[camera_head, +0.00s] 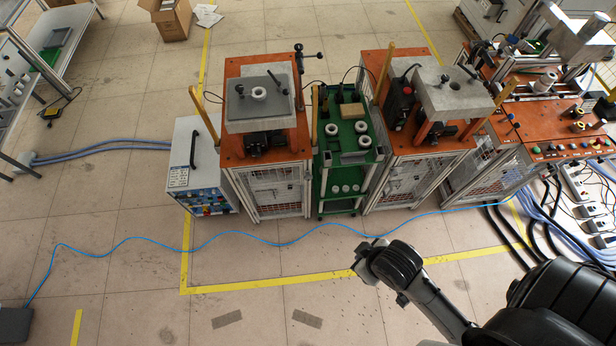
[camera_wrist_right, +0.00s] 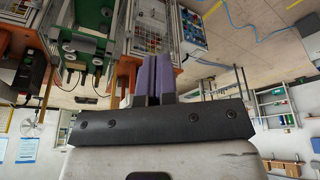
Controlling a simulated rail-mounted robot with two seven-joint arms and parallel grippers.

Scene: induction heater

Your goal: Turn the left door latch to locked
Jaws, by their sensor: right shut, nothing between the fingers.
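The left heater cabinet, with an orange top (camera_head: 232,150), stands left of the green cart in the head view. Its mesh front door (camera_head: 278,190) looks closed. The door also shows upside down at the top of the right wrist view (camera_wrist_right: 150,28). The latch is too small to make out, so I cannot tell its position. My right gripper (camera_wrist_right: 152,78) has purple fingers that are together and empty, apart from the cabinet. In the head view, part of my right arm shows at lower right, but its fingertips cannot be made out. My left gripper is not in view.
A grey control box (camera_head: 195,165) stands left of the cabinet. A green cart (camera_head: 345,165) with white rings stands to its right, then a second heater cabinet (camera_head: 408,175). A blue cable (camera_head: 215,237) crosses the floor in front. The floor inside the yellow tape (camera_head: 240,287) is otherwise mostly clear.

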